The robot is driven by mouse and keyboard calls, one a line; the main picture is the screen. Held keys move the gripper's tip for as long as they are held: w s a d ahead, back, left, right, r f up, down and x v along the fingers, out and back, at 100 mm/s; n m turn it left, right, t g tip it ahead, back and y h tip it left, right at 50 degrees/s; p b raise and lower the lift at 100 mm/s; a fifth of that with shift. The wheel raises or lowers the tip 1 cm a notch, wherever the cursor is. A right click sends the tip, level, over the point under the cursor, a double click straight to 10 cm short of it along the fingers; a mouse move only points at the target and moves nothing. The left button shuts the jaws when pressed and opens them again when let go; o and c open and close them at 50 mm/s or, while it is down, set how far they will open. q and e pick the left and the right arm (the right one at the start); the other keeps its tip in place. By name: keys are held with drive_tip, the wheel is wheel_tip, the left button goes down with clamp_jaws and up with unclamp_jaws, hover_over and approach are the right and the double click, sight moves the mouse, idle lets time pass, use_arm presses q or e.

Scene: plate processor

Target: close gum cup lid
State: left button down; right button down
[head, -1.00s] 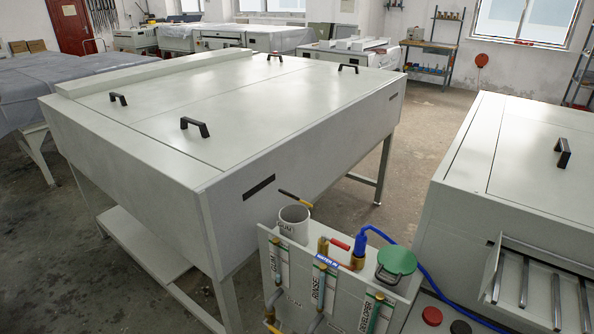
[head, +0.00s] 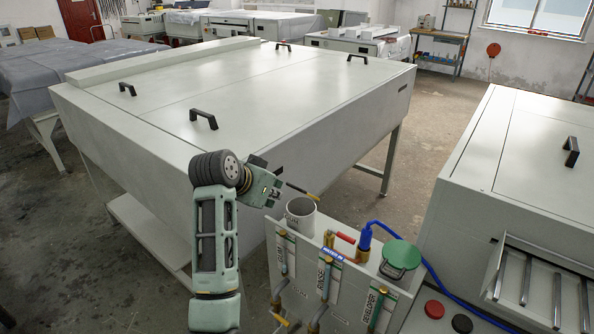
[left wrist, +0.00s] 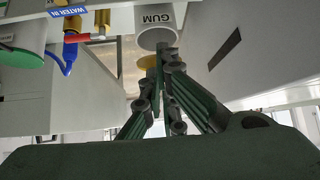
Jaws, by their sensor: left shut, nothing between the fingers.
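The gum cup (head: 303,222) is a light grey cylinder at the left end of the valve panel. Its mouth is uncovered in the head view. A thin dark and yellow strip (head: 301,191), apparently the lid seen edge-on, stands just above and behind the cup's rim. My left gripper (head: 277,194) is left of the strip, near the cup's upper left side; I cannot tell if it touches. In the left wrist view its fingers (left wrist: 164,55) are shut and empty. They overlap the cup (left wrist: 156,38), labelled GUM, and partly hide a yellowish part behind them.
The panel (head: 345,290) carries valves, a blue hose (head: 385,226) and a green lid (head: 401,258) right of the cup. The large processor (head: 330,115) stands close behind my left arm. Another machine (head: 500,190) is at the right.

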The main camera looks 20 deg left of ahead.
use_arm(q)
drive_tip(key=w+d+r+m+t+h, duration=0.15)
drive_tip(key=w+r, duration=0.35)
drive_tip(key=r, duration=0.5)
drive_tip(key=p, duration=0.4)
hover_over(302, 191)
drive_tip(key=w+a, duration=0.1)
drive_tip(key=a, duration=0.1)
wheel_tip(302, 191, down, 8)
drive_tip(key=shift+w+f+n, duration=0.25)
